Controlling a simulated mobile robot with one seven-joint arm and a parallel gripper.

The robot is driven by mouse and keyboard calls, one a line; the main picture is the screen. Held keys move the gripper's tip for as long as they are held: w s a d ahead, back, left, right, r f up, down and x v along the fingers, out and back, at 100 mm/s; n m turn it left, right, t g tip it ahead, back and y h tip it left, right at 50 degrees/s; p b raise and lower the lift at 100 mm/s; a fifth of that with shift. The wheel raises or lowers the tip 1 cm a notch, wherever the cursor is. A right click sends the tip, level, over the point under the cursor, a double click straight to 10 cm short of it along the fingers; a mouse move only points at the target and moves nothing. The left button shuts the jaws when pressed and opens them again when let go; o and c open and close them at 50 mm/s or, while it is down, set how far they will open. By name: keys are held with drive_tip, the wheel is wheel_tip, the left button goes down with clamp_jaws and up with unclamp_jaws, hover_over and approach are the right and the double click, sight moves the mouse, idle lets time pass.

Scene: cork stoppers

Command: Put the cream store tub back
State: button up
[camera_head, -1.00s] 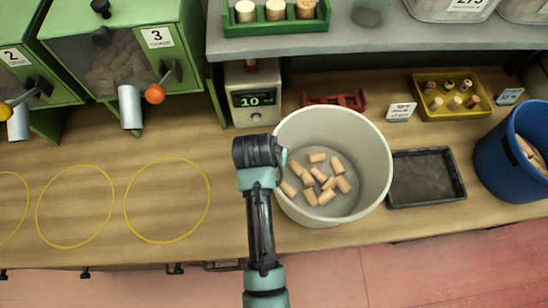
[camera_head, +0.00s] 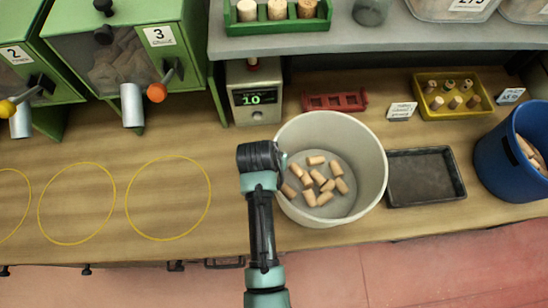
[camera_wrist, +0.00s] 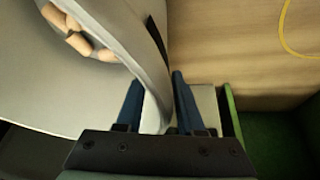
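The cream store tub (camera_head: 372,165) stands upright at the middle of the workbench, with several corks (camera_head: 320,182) on its floor. My gripper is at the tub's left rim in the head view, where my wrist hides its fingers. In the wrist view my gripper (camera_wrist: 155,95) has one dark blue finger inside the tub and one outside. The tub wall (camera_wrist: 150,65) fills the gap between them, so it looks shut on the wall. Whether the tub's base touches the bench cannot be seen clearly.
A dark tray (camera_head: 425,178) lies close right of the tub, with a blue bin (camera_head: 495,160) beyond. A scale (camera_head: 252,92) and red rack (camera_head: 335,101) stand behind. Yellow circles (camera_head: 210,197) mark clear bench at left. A grey shelf (camera_head: 300,45) overhangs the back.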

drive_tip(key=b+v, duration=0.1)
drive_tip(key=v, duration=1.1)
drive_tip(key=w+r+t, duration=0.4)
drive_tip(key=r, duration=0.6)
drive_tip(key=w+r+t+y, duration=0.1)
drive_tip(key=w+r+t, duration=0.25)
drive_tip(key=r, duration=0.55)
drive_tip(key=w+r+t, duration=0.4)
drive_tip(key=w+r, duration=0.1)
drive_tip(key=r, duration=0.5)
drive_tip(key=s+r+t, duration=0.4)
drive_tip(key=r, duration=0.6)
drive_tip(key=s+r+n+t, duration=0.1)
drive_tip(key=s+r+t, duration=0.2)
drive_tip(key=r, duration=0.7)
drive_tip(key=s+r+n+t, duration=0.1)
drive_tip(key=s+r+t, duration=0.3)
drive_tip(key=r, duration=0.7)
drive_tip(key=shift+s+d+t, duration=0.2)
drive_tip(key=shift+s+t, duration=0.15)
drive_tip(key=shift+s, duration=0.8)
wheel_tip(320, 180, down, 8)
drive_tip(key=b, duration=0.7)
drive_tip(key=shift+y+b, duration=0.4)
